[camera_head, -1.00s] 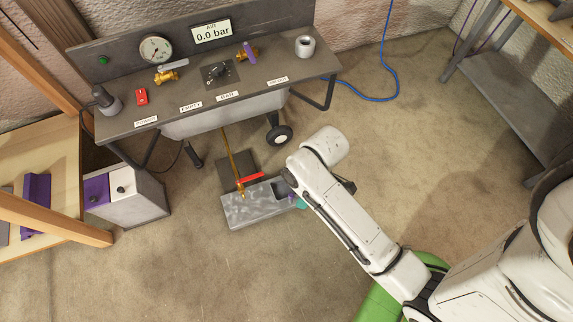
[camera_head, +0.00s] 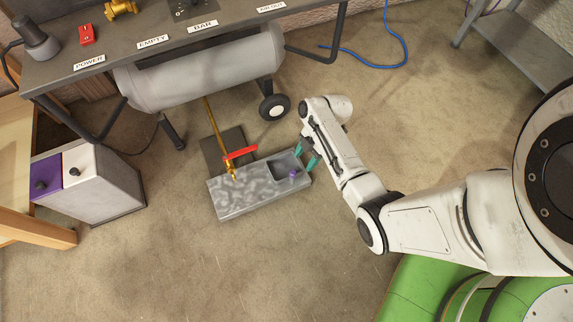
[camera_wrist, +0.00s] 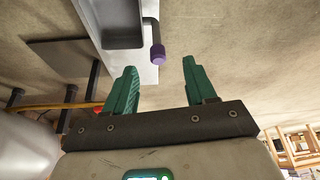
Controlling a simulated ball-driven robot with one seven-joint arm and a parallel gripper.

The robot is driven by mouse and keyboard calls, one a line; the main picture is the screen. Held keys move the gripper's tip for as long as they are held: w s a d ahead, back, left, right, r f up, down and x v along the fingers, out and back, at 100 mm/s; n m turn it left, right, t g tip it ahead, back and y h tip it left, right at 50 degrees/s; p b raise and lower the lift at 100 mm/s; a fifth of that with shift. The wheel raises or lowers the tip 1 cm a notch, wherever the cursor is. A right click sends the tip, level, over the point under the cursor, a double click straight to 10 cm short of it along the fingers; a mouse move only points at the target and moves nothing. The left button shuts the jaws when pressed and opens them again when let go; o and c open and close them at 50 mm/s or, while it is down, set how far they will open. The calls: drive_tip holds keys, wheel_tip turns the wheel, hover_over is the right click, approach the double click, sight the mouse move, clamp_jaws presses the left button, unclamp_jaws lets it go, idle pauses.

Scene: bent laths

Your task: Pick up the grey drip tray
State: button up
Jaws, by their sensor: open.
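The grey drip tray (camera_head: 235,199) is a mottled metal box on the floor below the tank, with a dark recess at its right end. A short handle with a purple grip (camera_head: 292,174) sticks out by the recess. My gripper (camera_head: 305,156) has two teal fingers, open and empty, at the tray's right end. In the wrist view, the tray (camera_wrist: 110,48) is at the top, and the purple grip (camera_wrist: 157,53) lies between and just beyond the fingertips of my gripper (camera_wrist: 160,65). The fingers appear apart from it.
A brass pipe with a red lever valve (camera_head: 240,152) ends over the tray's left half. The grey tank (camera_head: 200,75), a wheel (camera_head: 274,107) and a dark plate (camera_head: 222,148) are behind it. A grey cabinet (camera_head: 105,195) stands left. The floor in front is clear.

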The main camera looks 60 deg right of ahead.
sight(293, 176)
drive_tip(key=b+x, duration=0.2)
drive_tip(key=x, duration=0.1)
drive_tip(key=b+x, duration=0.2)
drive_tip(key=x, duration=0.2)
drive_tip(key=b+x, duration=0.2)
drive_tip(key=x, duration=0.2)
drive_tip(key=shift+w+a+r+b, duration=0.15)
drive_tip(key=shift+w+b, duration=0.15)
drive_tip(key=shift+b, duration=0.05)
clamp_jaws()
